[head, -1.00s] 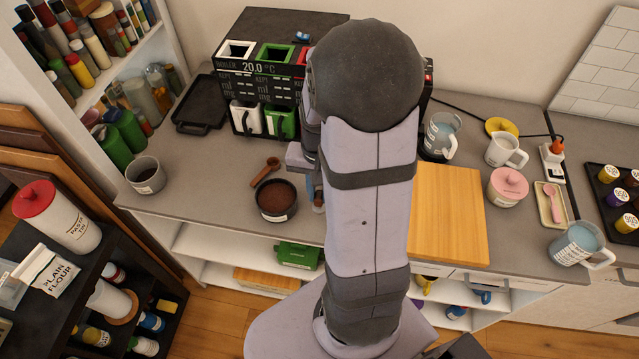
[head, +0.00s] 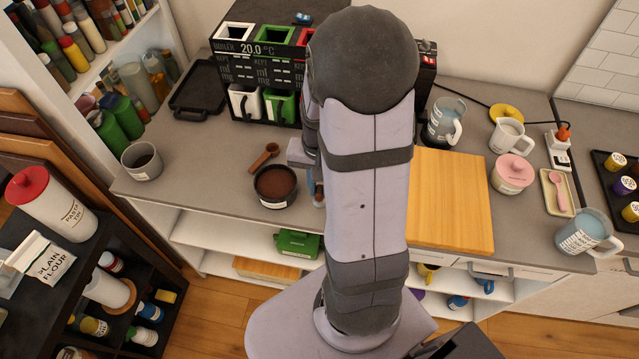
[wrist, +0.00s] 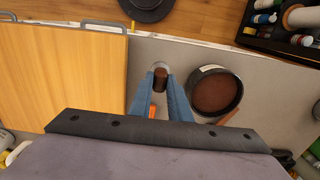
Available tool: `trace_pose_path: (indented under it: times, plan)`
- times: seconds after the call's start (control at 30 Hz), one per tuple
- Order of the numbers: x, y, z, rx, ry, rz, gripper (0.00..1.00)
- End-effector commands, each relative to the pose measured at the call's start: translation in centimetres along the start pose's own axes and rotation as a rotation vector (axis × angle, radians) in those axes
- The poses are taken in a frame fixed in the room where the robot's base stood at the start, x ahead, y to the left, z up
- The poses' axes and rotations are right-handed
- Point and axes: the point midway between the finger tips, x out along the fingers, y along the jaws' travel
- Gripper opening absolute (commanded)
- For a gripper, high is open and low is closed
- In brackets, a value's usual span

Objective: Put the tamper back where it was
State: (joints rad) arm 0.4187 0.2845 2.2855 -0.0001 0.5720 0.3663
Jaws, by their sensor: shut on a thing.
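The tamper is a small piece with a dark brown handle (wrist: 160,79) and a pale metal end, seen in the wrist view between my fingertips. My gripper (wrist: 161,76) is shut on it, just left of the black bowl of brown grounds (wrist: 216,91). In the head view the gripper (head: 317,187) is mostly hidden behind my arm, right of the bowl (head: 276,186). The tamper is close to the grey counter (head: 220,180); whether it touches the surface I cannot tell.
A brown scoop (head: 265,156) lies behind the bowl. A wooden board (head: 448,200) lies right of my arm. A grey cup (head: 142,161) is at the left. The counter between cup and bowl is clear.

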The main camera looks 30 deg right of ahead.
Motion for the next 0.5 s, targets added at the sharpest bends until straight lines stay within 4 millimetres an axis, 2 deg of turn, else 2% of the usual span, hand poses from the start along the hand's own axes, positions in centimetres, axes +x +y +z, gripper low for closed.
trace_pose_path:
  times: [0.03,0.2,0.5]
  plan:
    - [1.0,0.0,0.0,0.0,0.0,0.0,0.0]
    - [2.5,0.0,0.0,0.0,0.001,0.0,0.0]
    - [3.8,0.0,0.0,0.0,0.001,0.0,0.0]
